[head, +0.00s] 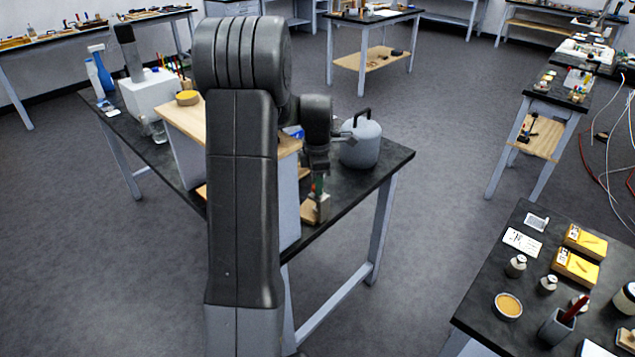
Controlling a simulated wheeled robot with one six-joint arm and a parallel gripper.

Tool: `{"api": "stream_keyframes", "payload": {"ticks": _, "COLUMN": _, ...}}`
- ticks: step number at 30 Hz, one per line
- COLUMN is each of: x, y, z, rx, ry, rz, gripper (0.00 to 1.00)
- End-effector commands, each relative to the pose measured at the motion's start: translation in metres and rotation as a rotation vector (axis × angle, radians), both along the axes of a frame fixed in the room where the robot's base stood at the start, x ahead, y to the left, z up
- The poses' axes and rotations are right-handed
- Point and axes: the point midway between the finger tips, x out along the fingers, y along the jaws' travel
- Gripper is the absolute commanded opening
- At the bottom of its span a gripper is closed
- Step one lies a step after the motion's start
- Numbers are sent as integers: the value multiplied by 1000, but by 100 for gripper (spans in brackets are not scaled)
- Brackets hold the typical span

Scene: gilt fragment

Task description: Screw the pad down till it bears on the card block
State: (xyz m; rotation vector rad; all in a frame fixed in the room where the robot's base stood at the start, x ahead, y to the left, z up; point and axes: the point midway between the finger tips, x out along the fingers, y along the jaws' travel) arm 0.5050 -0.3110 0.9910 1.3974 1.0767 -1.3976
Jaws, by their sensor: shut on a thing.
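My gripper (318,173) points down at the right end of the dark-topped bench, beyond my large arm link. It is shut on the top of a small upright screw fixture (319,187), which shows bits of green and red. The jaws cover most of the screw. A tan block-like piece (309,211) is at the foot of the fixture; I cannot tell whether it is the card block or a base. The pad is too small and hidden to make out, so any gap under it cannot be seen.
A grey kettle-like canister (361,142) with a black handle stands close right of my gripper. A wood-topped grey stand (185,122) is at the left, partly behind my arm. The bench (385,165) has some bare top at its right corner. Another table (490,270) is at the lower right.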

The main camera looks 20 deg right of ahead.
Motion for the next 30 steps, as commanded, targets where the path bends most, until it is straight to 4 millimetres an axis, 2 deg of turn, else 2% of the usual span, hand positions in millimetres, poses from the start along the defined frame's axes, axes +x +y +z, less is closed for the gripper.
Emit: {"api": "stream_keyframes", "payload": {"ticks": 30, "x": 1, "y": -1, "z": 2, "rx": -3, "ry": -4, "rz": -964, "gripper": 6}}
